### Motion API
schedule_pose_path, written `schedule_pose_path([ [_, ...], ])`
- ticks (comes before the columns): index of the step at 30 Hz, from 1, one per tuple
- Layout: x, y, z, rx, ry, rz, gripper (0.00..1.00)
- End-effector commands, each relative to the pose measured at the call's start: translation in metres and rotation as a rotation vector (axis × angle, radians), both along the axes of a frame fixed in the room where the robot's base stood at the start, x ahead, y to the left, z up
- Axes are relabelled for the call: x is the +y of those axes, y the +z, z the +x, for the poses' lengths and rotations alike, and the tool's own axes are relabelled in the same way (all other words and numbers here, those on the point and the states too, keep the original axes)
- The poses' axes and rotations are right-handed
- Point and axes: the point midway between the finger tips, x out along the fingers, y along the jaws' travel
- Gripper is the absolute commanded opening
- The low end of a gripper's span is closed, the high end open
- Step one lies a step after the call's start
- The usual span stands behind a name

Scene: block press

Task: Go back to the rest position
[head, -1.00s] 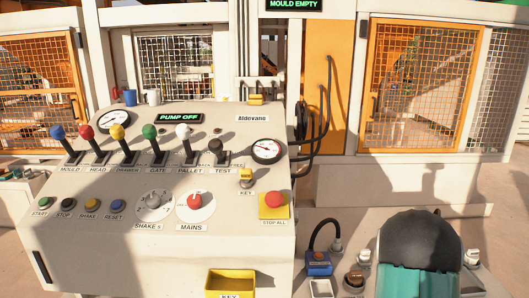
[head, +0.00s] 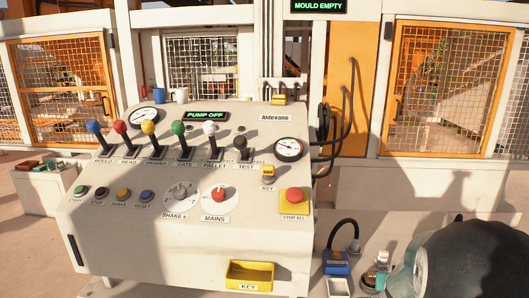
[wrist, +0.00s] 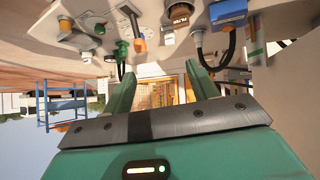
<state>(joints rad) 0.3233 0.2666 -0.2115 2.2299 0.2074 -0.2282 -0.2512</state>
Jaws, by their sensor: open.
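My gripper (wrist: 162,72) shows in the wrist view with its two green fingers spread apart and nothing between them. In the head view the dark rounded end part of my arm (head: 470,262) fills the lower right corner, over the right side of the ledge beside the console; the fingers are hard to make out there. The control console (head: 130,240) stands left of it, apart from it. The yellow key tray (head: 250,270) is on the console's front.
Several coloured levers stand on the console, with a red stop button (head: 294,195) at its right. A blue socket box (head: 337,262) with a black cable sits on the ledge near my arm. The displays read PUMP OFF (head: 206,115) and MOULD EMPTY (head: 319,6). Orange mesh gates (head: 440,90) stand behind.

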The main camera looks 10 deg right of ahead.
Motion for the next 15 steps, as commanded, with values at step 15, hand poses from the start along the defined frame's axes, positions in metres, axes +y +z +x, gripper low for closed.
schedule_pose_path([
  [15,0.209,0.124,-0.076,0.134,0.339,0.221,0.59],
])
